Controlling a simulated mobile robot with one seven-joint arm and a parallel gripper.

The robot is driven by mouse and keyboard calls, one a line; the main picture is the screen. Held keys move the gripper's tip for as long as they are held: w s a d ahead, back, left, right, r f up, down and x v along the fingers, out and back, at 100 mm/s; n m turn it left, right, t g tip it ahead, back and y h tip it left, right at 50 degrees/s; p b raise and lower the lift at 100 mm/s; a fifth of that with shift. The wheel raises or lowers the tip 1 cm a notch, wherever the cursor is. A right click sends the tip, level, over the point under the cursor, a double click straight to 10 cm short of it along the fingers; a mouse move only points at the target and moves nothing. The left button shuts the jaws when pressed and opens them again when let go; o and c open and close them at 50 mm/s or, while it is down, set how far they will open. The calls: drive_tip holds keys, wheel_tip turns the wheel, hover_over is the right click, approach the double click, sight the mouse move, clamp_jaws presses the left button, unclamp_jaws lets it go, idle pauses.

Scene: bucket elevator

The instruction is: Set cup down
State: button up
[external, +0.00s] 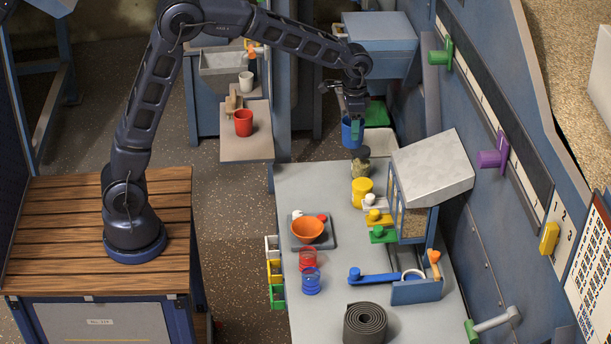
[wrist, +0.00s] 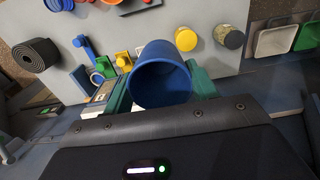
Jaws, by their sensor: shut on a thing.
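The blue cup (external: 352,133) is held in my gripper (external: 356,122), above the far end of the grey table (external: 305,185). In the wrist view the blue cup (wrist: 160,75) sits between the green fingertips, with its round opening facing the camera. The gripper is shut on it. The cup looks clear of the table in the external view, though its exact height is hard to tell. A jar with a speckled filling (external: 360,170) stands just below it in the external view, and a yellow canister (external: 362,190) stands nearer.
An orange bowl (external: 307,230) sits on a scale-like tray. A hopper box (external: 432,168) stands at the right side of the table. Red and blue coils, a blue lever and a rolled dark mat (external: 365,325) lie nearer. A red cup (external: 243,123) stands on a separate shelf.

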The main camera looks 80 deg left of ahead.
drive_tip(key=s+a+f, duration=0.5)
drive_tip(key=s+a, duration=0.1)
drive_tip(key=a, duration=0.5)
drive_tip(key=s+a+f, duration=0.4)
drive_tip(key=s+a, duration=0.3)
drive_tip(key=a, duration=0.3)
drive_tip(key=f, duration=2)
drive_tip(key=shift+w+a, duration=0.15)
drive_tip(key=shift+a, duration=0.05)
drive_tip(key=o, duration=0.9)
drive_tip(key=shift+f, duration=0.1)
drive_tip(key=shift+o, duration=0.2)
